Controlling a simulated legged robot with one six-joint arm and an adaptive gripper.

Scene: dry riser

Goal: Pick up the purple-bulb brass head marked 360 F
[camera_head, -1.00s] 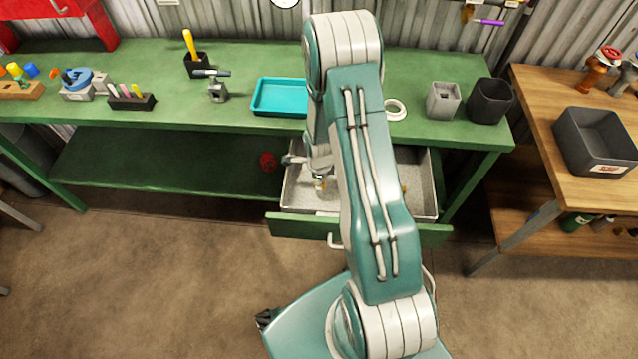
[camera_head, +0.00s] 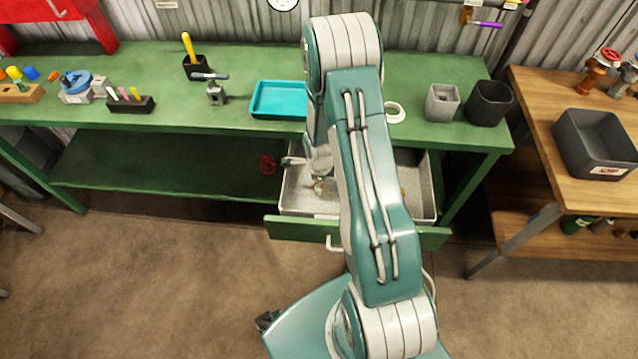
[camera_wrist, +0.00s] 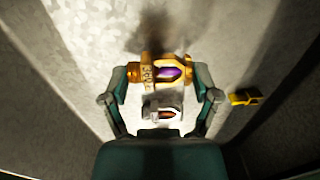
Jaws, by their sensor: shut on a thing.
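The brass head (camera_wrist: 160,72) with a purple bulb lies across my gripper (camera_wrist: 168,74) in the wrist view. Markings on its left part look like 360. My gripper is shut on it, one finger at each end. A silvery head (camera_wrist: 162,112) with an orange-brown bulb shows just below it, nearer the palm in the picture. In the head view my gripper reaches into the open drawer (camera_head: 300,192), mostly hidden by my arm; a small brass spot (camera_head: 319,185) shows there.
A small yellow piece (camera_wrist: 245,96) lies to the right on the drawer floor. A turquoise tray (camera_head: 279,99) stands on the green bench (camera_head: 240,60) above. A grey cup (camera_head: 443,101) and a dark cup (camera_head: 490,101) stand right. A dark bin (camera_head: 596,143) is on the wooden table.

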